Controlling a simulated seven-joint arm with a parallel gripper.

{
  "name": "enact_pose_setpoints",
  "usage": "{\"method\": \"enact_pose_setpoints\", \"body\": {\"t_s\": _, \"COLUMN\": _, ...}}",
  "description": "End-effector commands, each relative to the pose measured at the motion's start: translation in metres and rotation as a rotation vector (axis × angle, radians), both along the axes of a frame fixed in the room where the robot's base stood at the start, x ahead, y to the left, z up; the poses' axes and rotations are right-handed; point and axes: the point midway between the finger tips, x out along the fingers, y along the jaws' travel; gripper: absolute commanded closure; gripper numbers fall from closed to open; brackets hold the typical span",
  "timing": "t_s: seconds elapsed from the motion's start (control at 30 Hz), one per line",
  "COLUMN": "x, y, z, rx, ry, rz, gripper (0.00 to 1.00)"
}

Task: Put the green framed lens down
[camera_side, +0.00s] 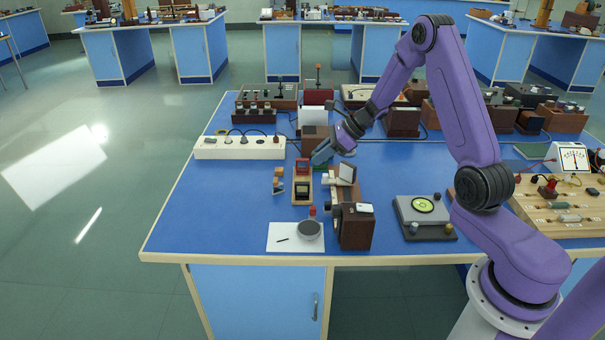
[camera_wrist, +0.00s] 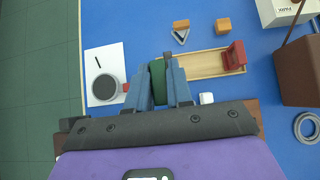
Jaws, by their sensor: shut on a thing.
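My gripper (camera_wrist: 160,78) is shut on the green framed lens (camera_wrist: 158,84), which shows as a green strip between the two blue-grey fingers in the wrist view. Most of the lens is hidden by the fingers. In the side view my gripper (camera_side: 319,158) is beside the far end of a small wooden tray (camera_side: 302,202). A little green of the lens (camera_side: 319,168) shows below the fingers. In the wrist view the tray (camera_wrist: 205,64) runs right from the fingers, with a red framed piece (camera_wrist: 236,56) standing at its right end. I cannot tell whether the lens touches anything.
White paper with a grey round dish (camera_wrist: 104,88) lies left of the gripper in the wrist view. Two small wooden blocks (camera_wrist: 223,25) and a triangular prism (camera_wrist: 180,37) lie beyond the tray. A brown box instrument (camera_side: 357,228) stands near the front edge. Blue table (camera_side: 225,213) is clear at left.

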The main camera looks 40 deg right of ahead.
Motion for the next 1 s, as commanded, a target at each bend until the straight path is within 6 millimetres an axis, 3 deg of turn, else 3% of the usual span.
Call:
{"method": "enact_pose_setpoints", "body": {"t_s": 0.27, "x": 0.044, "y": -0.008, "z": -0.022, "rx": -0.001, "ry": 0.001, "rz": 0.0, "gripper": 1.0}}
{"method": "enact_pose_setpoints", "body": {"t_s": 0.5, "x": 0.07, "y": -0.013, "z": -0.056, "rx": 0.0, "ry": 0.002, "rz": -0.001, "gripper": 1.0}}
{"method": "enact_pose_setpoints", "body": {"t_s": 0.87, "x": 0.088, "y": -0.016, "z": -0.077, "rx": 0.0, "ry": 0.0, "rz": -0.001, "gripper": 1.0}}
{"method": "enact_pose_setpoints", "body": {"t_s": 1.0, "x": 0.089, "y": -0.016, "z": -0.097, "rx": 0.001, "ry": 0.003, "rz": -0.001, "gripper": 1.0}}
